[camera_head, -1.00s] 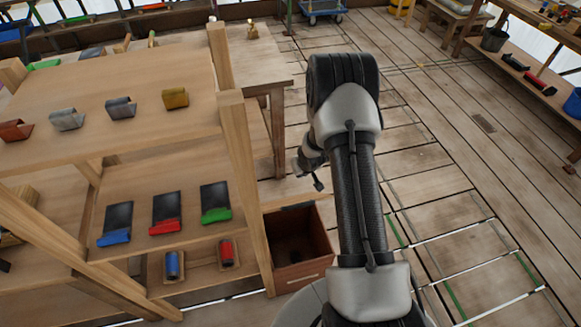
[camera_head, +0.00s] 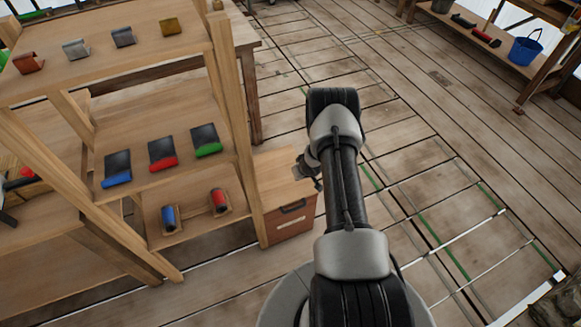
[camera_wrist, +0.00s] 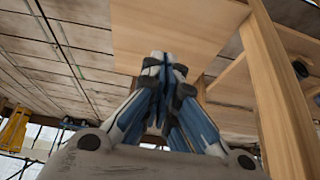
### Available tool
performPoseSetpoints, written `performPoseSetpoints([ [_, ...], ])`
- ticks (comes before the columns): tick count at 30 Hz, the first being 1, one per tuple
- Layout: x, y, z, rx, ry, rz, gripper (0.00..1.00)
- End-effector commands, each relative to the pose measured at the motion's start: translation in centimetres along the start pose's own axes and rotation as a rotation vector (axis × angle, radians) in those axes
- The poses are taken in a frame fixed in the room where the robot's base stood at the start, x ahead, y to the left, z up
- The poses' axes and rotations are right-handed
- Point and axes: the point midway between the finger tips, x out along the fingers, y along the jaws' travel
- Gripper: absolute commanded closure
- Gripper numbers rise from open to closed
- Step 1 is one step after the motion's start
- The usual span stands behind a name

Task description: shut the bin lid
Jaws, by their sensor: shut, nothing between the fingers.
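The bin (camera_head: 292,225) is a brown wooden box with a dark handle on its front, on the floor beside the shelf's right post. Its pale wooden lid (camera_head: 272,180) lies over the top and hides the inside. I cannot tell whether it sits fully flush. My gripper (camera_head: 308,180) is at the lid's right side, partly hidden by my arm. In the wrist view my gripper (camera_wrist: 160,65) has its fingers together and empty, close to a flat pale wooden panel (camera_wrist: 175,25) that looks like the lid. Contact between them is unclear.
The wooden shelf (camera_head: 225,110) stands left of the bin, holding several coloured clips and small blocks. A workbench (camera_head: 240,35) is behind it. Plank floor (camera_head: 420,130) to the right is open. A blue bucket (camera_head: 525,48) stands on a far-right shelf.

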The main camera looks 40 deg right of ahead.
Motion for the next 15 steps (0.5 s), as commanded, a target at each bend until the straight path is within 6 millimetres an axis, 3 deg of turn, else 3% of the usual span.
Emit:
performPoseSetpoints([
  [1,1.4,0.0,1.8,0.004,-0.003,0.000,1.00],
  [6,4.4,-0.1,6.5,0.004,0.022,-0.005,1.00],
  [15,9.1,0.2,11.7,0.001,0.213,0.003,1.00],
])
